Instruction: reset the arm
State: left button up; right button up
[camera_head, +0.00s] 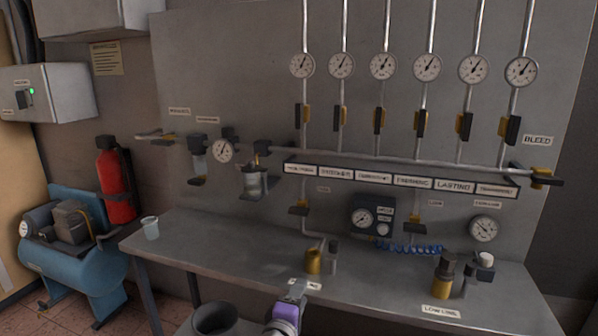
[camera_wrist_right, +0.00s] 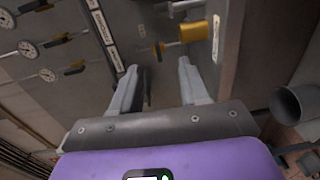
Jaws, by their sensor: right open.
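My right gripper (camera_head: 295,290) comes in from the bottom of the head view, a purple wrist with grey fingers. It is over the front part of the grey workbench (camera_head: 210,241), near a small white label. In the right wrist view my right gripper (camera_wrist_right: 157,75) has its two grey fingers apart, with nothing between them. A brass cylinder (camera_wrist_right: 193,31) shows beyond the fingertips, apart from them. My left gripper is in neither view.
A brass fitting (camera_head: 313,261) stands on the bench just beyond the gripper. Another brass-and-black fitting (camera_head: 444,276) stands further right. A small cup (camera_head: 150,227) is at the left end. A dark bin (camera_head: 214,318) is below the front edge. Gauges and pipes line the wall panel.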

jog(key=s+d+f+m+g+y+p, duration=0.1)
jog(key=s+d+f+g, duration=0.25)
jog(key=f, duration=0.45)
jog(key=s+d+f+g+p, duration=0.1)
jog(key=s+d+f+g, duration=0.2)
jog(key=f, duration=0.5)
jog(key=s+d+f+m+g+y+p, duration=0.1)
jog(key=d+f+g, duration=0.2)
jog(key=f+g, duration=0.35)
pick_arm(q)
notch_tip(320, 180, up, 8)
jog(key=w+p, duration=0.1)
jog(key=p, duration=0.4)
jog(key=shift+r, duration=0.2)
pick_arm(e)
jog(key=s+f+m+g+y, duration=0.1)
jog(key=s+f+m+y, duration=0.3)
jog(key=s, duration=0.7)
jog(key=s+f+m+g+y, duration=0.1)
jog(key=s+f+m+y, duration=0.2)
jog(key=s+f+m, duration=0.5)
jog(key=shift+s+d+f+m+g+y, duration=0.15)
jog(key=shift+s+m+g+y, duration=0.25)
jog(key=shift+s+m, duration=1.25)
jog(key=shift+s+n, duration=0.2)
jog(key=shift+n, duration=0.05)
